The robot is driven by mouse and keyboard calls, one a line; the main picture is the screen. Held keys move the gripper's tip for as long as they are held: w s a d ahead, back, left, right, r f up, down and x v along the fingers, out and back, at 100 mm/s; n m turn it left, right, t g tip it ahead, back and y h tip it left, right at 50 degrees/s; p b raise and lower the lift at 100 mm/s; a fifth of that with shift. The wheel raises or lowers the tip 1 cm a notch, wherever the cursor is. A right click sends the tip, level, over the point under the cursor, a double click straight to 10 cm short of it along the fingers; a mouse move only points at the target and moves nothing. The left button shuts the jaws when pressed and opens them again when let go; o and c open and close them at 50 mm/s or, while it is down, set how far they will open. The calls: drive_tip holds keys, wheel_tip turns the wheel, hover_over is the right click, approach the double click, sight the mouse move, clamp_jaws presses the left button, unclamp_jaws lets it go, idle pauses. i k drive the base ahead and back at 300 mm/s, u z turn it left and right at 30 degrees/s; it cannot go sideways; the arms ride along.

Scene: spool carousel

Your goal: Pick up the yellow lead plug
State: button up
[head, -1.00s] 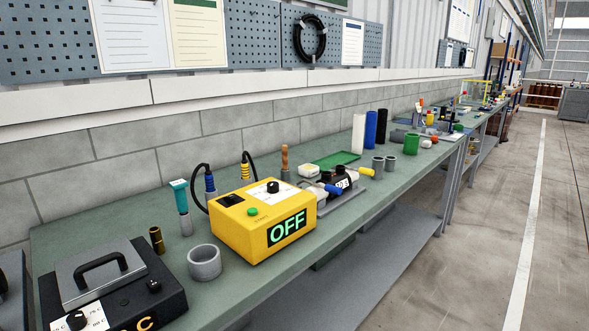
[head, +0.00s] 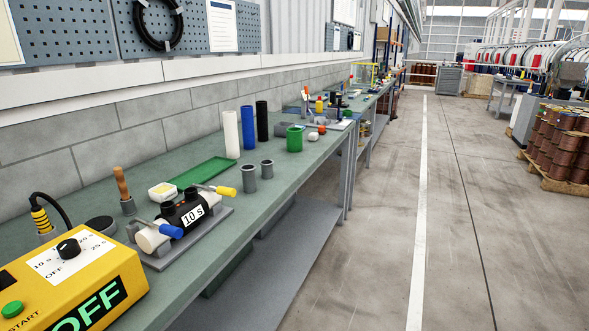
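The yellow lead plug (head: 40,218) stands at the left edge of the head view, behind the yellow control box (head: 75,280). It has yellow and dark bands, and a black cable (head: 58,200) arches from its top down to the right. Its lower end sits in a grey holder, partly hidden by the box. My gripper is not in view.
The box has a knob and a lit OFF display. A green tray (head: 205,173), grey cups and white, blue and black cylinders stand farther along the bench. The aisle floor (head: 400,220) is clear.

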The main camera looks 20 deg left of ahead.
sight(39, 215)
drive_tip(key=u, duration=0.5)
drive_tip(key=i, duration=0.95)
drive_tip(key=u, duration=0.95)
drive_tip(key=i, duration=0.4)
drive_tip(key=u, duration=0.2)
